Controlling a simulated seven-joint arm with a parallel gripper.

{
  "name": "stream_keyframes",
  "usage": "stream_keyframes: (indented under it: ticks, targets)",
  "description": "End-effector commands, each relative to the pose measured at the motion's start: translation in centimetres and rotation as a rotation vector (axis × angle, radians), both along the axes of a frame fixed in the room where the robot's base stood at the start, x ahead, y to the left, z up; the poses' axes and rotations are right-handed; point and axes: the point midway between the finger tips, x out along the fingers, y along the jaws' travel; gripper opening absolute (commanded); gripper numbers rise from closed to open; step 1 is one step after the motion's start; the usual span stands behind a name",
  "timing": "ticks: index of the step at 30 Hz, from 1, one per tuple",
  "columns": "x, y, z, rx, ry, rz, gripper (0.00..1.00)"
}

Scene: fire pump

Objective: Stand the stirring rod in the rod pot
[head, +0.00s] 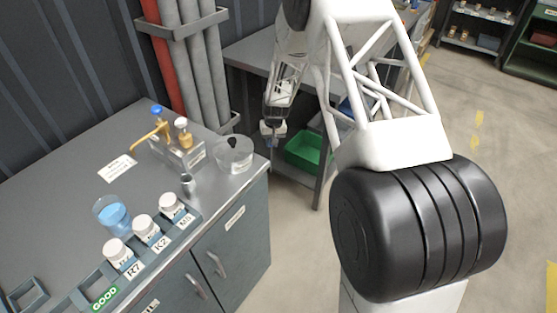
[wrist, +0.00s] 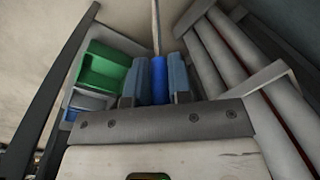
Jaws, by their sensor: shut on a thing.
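My gripper (head: 273,130) hangs beyond the right end of the grey counter, in front of the back bench in the head view. In the wrist view the blue-grey fingers of my gripper (wrist: 158,75) are shut on the blue part of the stirring rod (wrist: 159,82). Its thin tan shaft runs away from the fingers to the top edge. In the head view the rod is too small to make out clearly. No pot is plainly marked; a small metal cylinder (head: 187,184) and a wide clear round vessel (head: 234,157) stand on the counter.
A blue-filled beaker (head: 111,216) and white-capped jars (head: 146,227) line the counter's front. A green bin (head: 306,150) sits under the back bench. The counter's left middle is mostly clear.

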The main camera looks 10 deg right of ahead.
Motion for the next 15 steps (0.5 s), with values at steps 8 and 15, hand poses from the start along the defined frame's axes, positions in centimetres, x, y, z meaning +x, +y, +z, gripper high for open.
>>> stream_keyframes:
  ticks: [8,15]
  targets:
    - [0.7,3.5,9.4,-0.011,-0.045,0.038,0.0]
    - [-0.1,6.7,16.6,-0.018,-0.077,0.081,0.0]
